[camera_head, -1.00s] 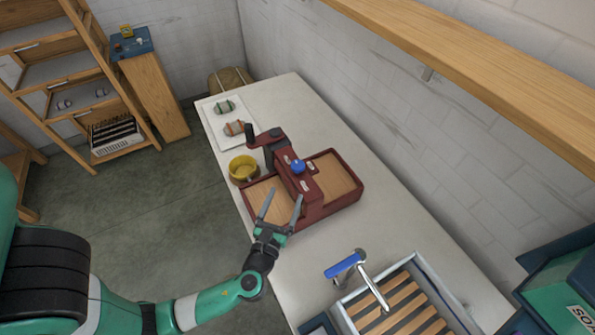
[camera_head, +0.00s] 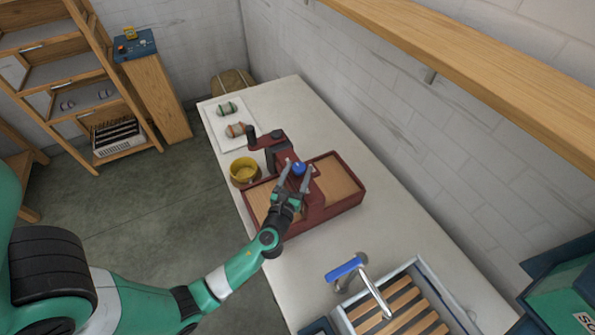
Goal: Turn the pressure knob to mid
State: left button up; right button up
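The blue pressure knob (camera_head: 299,169) sits on top of the bridge of a dark red machine (camera_head: 341,207) with a tan bed on each side. My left gripper (camera_head: 299,170) is at the knob, with one finger on each side of it. The fingers look spread, and I cannot tell whether they touch the knob. The knob's marking and setting are too small to read. My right gripper is not in view.
A yellow pot (camera_head: 243,171) stands left of the machine. Two skeins lie on a white tray (camera_head: 231,143) at the far end. A blue-handled tap (camera_head: 346,268) and slatted sink (camera_head: 402,310) are at the near right. A wooden shelf (camera_head: 480,75) runs along the wall.

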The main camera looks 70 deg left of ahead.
pick_arm(q)
grip_shut()
